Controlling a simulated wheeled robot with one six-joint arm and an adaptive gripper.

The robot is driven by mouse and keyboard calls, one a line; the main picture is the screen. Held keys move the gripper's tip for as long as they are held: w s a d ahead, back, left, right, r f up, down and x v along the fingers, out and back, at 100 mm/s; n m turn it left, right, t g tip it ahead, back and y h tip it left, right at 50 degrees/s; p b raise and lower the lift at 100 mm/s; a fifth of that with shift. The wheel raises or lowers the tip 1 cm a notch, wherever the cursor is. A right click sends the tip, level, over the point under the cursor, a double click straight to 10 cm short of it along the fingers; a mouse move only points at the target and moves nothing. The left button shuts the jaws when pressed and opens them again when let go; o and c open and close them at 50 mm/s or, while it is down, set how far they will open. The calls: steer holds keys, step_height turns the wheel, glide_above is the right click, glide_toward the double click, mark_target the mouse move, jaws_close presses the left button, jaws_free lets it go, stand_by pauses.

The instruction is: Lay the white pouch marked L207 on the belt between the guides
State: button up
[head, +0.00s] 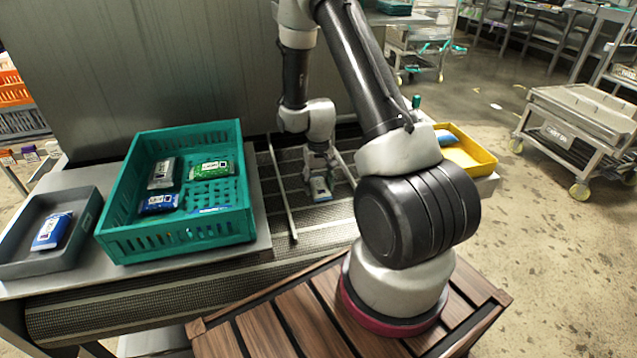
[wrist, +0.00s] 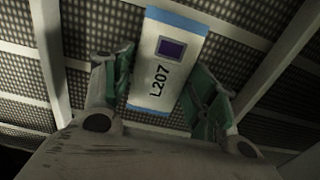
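The white pouch marked L207 (wrist: 168,62), with blue ends and a dark square on its label, lies face up between my gripper's green finger pads. It also shows in the head view (head: 320,189), just below the fingers. The pouch is low over the belt, between the left guide (head: 282,195) and the right guide (head: 343,168). I cannot tell whether its underside touches the belt.
A teal crate (head: 182,240) with several pouches stands left of the belt. A grey tray (head: 30,268) with one white and blue pouch is farther left. A yellow bin (head: 482,168) sits right of the belt, partly behind my arm. A trolley (head: 575,130) stands at right.

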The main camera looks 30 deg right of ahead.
steer(key=shift+o, duration=1.1)
